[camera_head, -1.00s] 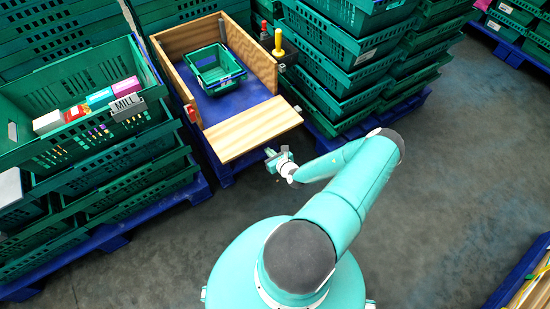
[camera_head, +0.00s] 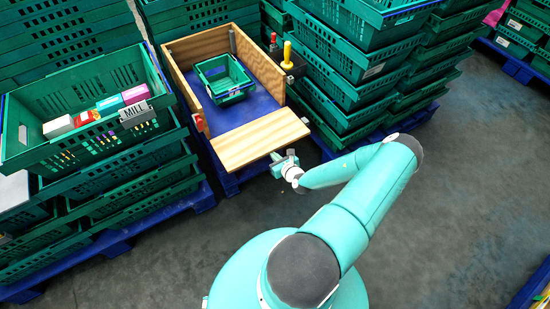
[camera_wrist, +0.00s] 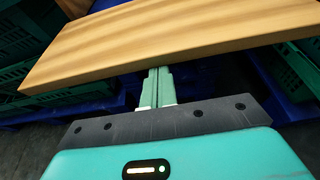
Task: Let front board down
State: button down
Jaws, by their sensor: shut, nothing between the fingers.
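The front board (camera_head: 260,138) is a plain wooden plank at the open near end of a wooden-sided box (camera_head: 199,45). It lies tilted outward, away from the box, with its broad face up. In the wrist view the board (camera_wrist: 170,40) spans the top of the picture, close beyond my fingers. My gripper (camera_head: 280,158) is just below the board's near edge, right of its middle. In the wrist view my gripper (camera_wrist: 157,75) is shut and empty, its fingertips at or under the board's edge. I cannot tell whether they touch it.
A small green crate (camera_head: 224,92) stands on the box's blue floor (camera_head: 250,112). Stacked green crates stand left and right; the left one (camera_head: 30,155) holds packages and a MILL sign (camera_head: 138,113). A black holder with a yellow-handled tool (camera_head: 287,54) is at the right. Grey floor (camera_head: 440,190) is open at right.

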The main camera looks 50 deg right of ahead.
jog(key=shift+w+d+r, duration=0.1)
jog(key=shift+w+r, duration=0.1)
jog(key=shift+r, duration=1.25)
jog(key=shift+w+d+r, duration=0.1)
jog(key=shift+w+r, duration=0.1)
jog(key=shift+r, duration=1.25)
jog(key=shift+f, duration=0.1)
jog(key=shift+s+a+f, duration=0.1)
jog(key=shift+s+f, duration=0.1)
jog(key=shift+f, duration=0.3)
jog(key=v, duration=0.9)
jog(key=shift+s+r, duration=0.15)
jog(key=shift+r, duration=0.2)
